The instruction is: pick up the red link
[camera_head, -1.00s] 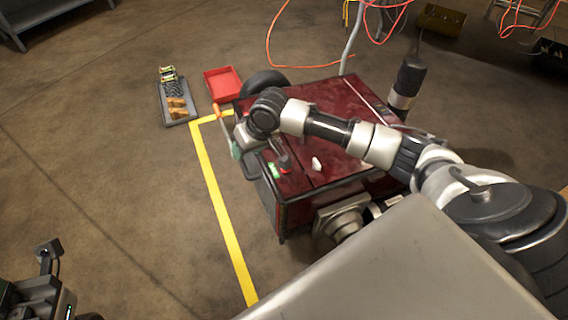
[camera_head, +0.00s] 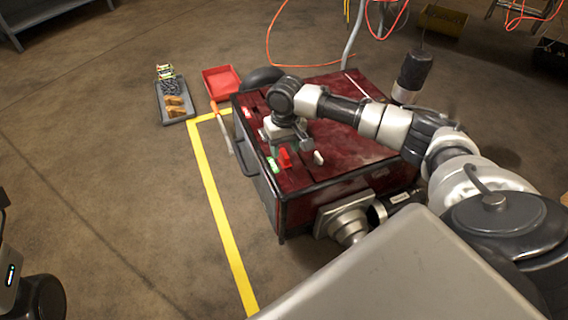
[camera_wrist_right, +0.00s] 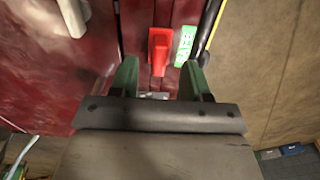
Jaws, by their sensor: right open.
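The red link (camera_head: 285,157) lies on the dark red top of the cart (camera_head: 335,165), near its left front edge. In the right wrist view the red link (camera_wrist_right: 159,50) lies ahead of the fingertips, roughly midway between them. My right gripper (camera_wrist_right: 160,78) is open and empty, with a green finger on each side. In the head view my right gripper (camera_head: 290,140) hangs over the cart top just behind the link; its fingers are mostly hidden there. My left gripper is not in view.
A green-and-white piece (camera_wrist_right: 185,46) lies just right of the link, and a white piece (camera_wrist_right: 72,16) lies to its left. A red tray (camera_head: 221,83) and a grey tray of parts (camera_head: 174,103) sit on the floor beyond a yellow line (camera_head: 222,215).

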